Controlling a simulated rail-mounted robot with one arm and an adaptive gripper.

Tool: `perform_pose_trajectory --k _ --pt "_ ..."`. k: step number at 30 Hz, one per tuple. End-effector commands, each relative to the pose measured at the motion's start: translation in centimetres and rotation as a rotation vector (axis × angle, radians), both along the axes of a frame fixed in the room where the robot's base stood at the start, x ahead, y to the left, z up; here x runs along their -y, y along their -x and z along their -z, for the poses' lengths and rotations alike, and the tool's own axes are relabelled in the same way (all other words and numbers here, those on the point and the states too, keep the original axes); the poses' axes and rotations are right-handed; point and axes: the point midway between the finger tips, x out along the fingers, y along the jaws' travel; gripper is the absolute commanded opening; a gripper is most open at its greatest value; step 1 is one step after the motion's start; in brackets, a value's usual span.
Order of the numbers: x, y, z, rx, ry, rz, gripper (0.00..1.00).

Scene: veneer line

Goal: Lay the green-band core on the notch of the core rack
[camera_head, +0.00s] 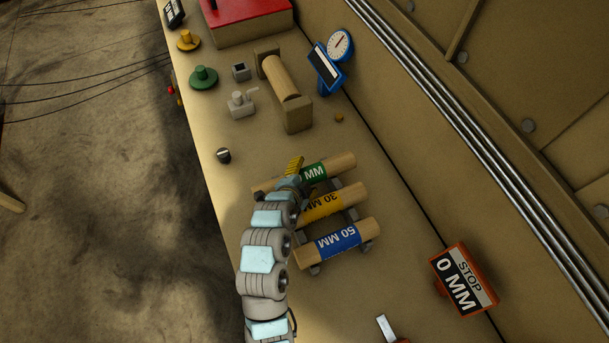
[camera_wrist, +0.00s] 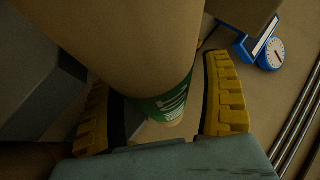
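The green-band core (camera_head: 339,164) is a pale tan cylinder at the far end of a row of three cores in the head view. My gripper (camera_head: 293,176) is over its left part and hides some of its band. In the wrist view the core (camera_wrist: 130,40) is very close and fills the upper middle. Its green band (camera_wrist: 168,98) lies between the two yellow fingers of my gripper (camera_wrist: 165,100). I cannot tell whether the fingers press on it, or whether it is clear of its support. The grey core rack (camera_head: 313,268) shows partly beneath the cores; its notches are mostly hidden.
The yellow 30 MM core (camera_head: 346,195) and blue 50 MM core (camera_head: 340,240) lie close by. An orange-framed stop sign (camera_head: 463,280) stands right. A wooden roller stand (camera_head: 298,115) and blue dial gauge (camera_head: 328,70) stand farther back. The tabletop left of the stand holds small parts.

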Motion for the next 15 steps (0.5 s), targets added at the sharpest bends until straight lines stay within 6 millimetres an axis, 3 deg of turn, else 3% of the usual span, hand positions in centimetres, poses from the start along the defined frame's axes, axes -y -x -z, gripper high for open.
perform_pose_trajectory --k 15 --pt "-0.49 0.83 -0.91 0.000 -0.001 -0.002 0.81"
